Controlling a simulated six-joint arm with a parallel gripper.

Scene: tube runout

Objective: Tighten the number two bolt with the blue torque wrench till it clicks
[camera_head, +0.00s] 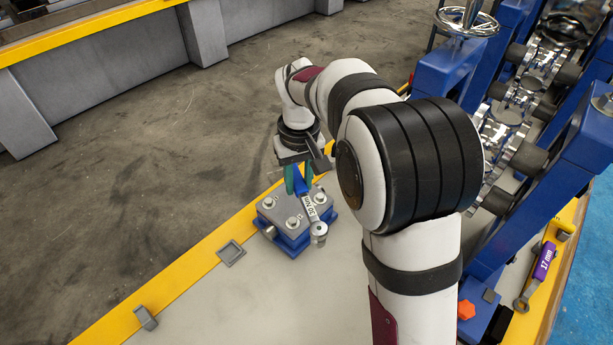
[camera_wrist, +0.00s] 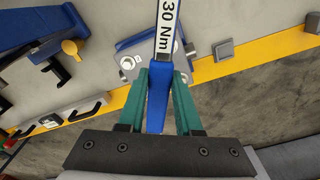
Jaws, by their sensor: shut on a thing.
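The blue torque wrench (camera_head: 309,205) has a blue handle, a white "30 Nm" label and a metal head. My gripper (camera_head: 297,182) is shut on its blue handle, which also shows between the green fingers in the wrist view (camera_wrist: 157,108). The wrench head (camera_head: 319,231) is over the near right corner of the bolted block (camera_head: 282,216), a grey plate on a blue base. Several bolt heads show on the block, one at its left (camera_head: 268,202). I cannot tell whether the wrench head sits on a bolt.
A purple 17 mm wrench (camera_head: 543,264) lies at the right edge. An orange hexagonal piece (camera_head: 466,310) is near the blue roller frame (camera_head: 489,240). A square grey tray (camera_head: 231,252) and a small grey block (camera_head: 145,318) lie left. The near table is clear.

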